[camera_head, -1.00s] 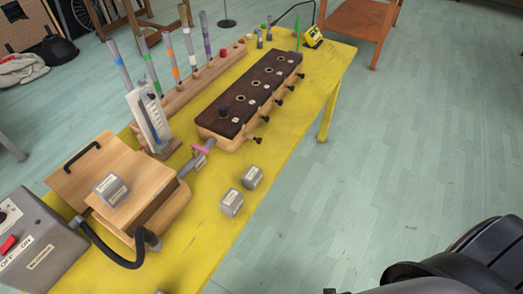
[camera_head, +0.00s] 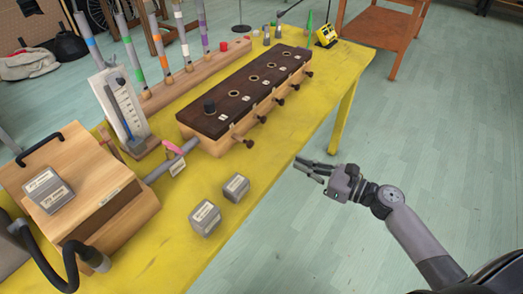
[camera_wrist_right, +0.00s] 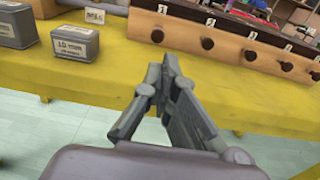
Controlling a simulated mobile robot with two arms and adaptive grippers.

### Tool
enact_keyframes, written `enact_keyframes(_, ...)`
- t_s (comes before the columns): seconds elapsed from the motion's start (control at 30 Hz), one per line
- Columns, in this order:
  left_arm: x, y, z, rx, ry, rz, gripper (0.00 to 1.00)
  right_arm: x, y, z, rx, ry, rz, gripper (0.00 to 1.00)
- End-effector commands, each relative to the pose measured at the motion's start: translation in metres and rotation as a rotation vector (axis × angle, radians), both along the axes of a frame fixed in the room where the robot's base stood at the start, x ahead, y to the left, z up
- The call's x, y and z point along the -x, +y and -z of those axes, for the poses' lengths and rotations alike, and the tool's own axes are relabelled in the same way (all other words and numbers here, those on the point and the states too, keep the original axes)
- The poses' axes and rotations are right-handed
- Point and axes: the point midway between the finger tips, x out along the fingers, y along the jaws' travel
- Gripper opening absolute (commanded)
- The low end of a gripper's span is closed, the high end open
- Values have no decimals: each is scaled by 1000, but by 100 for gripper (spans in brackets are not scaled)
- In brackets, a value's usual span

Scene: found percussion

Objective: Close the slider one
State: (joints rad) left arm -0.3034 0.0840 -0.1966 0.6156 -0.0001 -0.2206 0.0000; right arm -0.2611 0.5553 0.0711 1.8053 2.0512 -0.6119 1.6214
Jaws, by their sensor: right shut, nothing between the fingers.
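A long wooden box with a dark top (camera_head: 225,108) stands on the yellow table, with a row of dark slider knobs along its right side. The nearest knob (camera_head: 247,143) is at the box's near end. My right gripper (camera_head: 309,170) is shut and empty, off the table's right edge and apart from the knobs. In the right wrist view its fingers (camera_wrist_right: 168,75) point toward the table, with the knobs (camera_wrist_right: 207,43) beyond them to the upper right. My left gripper is not in view.
A wooden bellows-like box (camera_head: 110,190) with a grey pipe (camera_head: 172,160) is at left. A gauge stand (camera_head: 122,108) and upright tubes are behind. Floor right of the table is clear.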

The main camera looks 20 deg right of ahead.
Motion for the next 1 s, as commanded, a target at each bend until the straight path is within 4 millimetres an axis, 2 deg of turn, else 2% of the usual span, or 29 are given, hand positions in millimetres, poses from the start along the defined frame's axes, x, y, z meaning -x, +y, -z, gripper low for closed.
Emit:
enact_keyframes(0.4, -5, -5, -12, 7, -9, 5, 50, -66, 51, 3, 2, -3, 2, 0)
enact_keyframes(0.6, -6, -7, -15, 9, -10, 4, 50, -91, 72, 7, 4, -1, 2, 0)
enact_keyframes(0.8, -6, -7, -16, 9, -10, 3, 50, -102, 82, 9, 5, 0, 1, 0)
enact_keyframes(1.0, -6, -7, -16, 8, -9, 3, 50, -104, 82, 10, 6, 1, 2, 0)
